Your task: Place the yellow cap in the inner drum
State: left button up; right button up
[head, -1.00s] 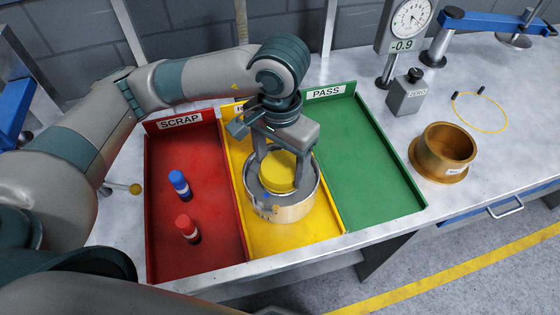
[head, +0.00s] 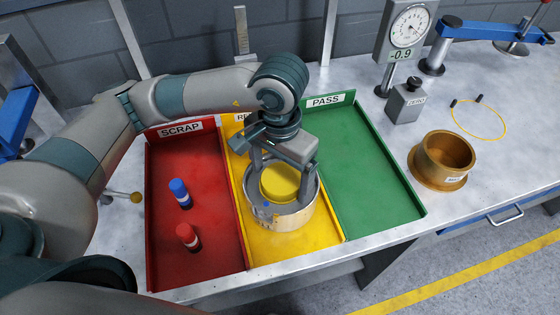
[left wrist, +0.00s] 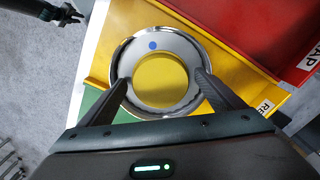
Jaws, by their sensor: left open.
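The yellow cap (head: 280,183) sits inside the round metal drum (head: 290,219), within its ring. The drum stands in the yellow tray. In the left wrist view the cap (left wrist: 160,80) shows as a yellow disc framed by the shiny drum ring (left wrist: 122,57). My left gripper (head: 284,180) is above the drum, pointing down. Its two fingers are spread on opposite sides of the cap, and it is open. In the left wrist view, the fingers (left wrist: 163,83) reach over the ring with gaps beside the cap. A dark gripper, seemingly my right one (left wrist: 66,15), shows far off at the top left.
The red SCRAP tray (head: 205,245) holds a blue-topped (head: 179,192) and a red-topped piece (head: 188,237). The green PASS tray (head: 370,185) is empty. A bronze flanged cup (head: 445,160), a grey block (head: 406,103) and a dial gauge (head: 408,28) stand to the right.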

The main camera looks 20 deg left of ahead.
aim_at(280, 179)
pick_arm(q)
jog(key=shift+r, duration=0.15)
jog(key=shift+r, duration=0.3)
notch_tip(280, 179, up, 11)
jog(key=b, duration=0.3)
pick_arm(e)
jog(key=shift+t, duration=0.5)
jog(key=w+f, duration=0.1)
jog(key=w+a+f, duration=0.1)
jog(key=w, duration=0.1)
jog(key=shift+w+a, duration=0.1)
jog(key=shift+w, duration=0.15)
jog(key=shift+s, duration=0.3)
pick_arm(q)
jog(key=shift+d, duration=0.1)
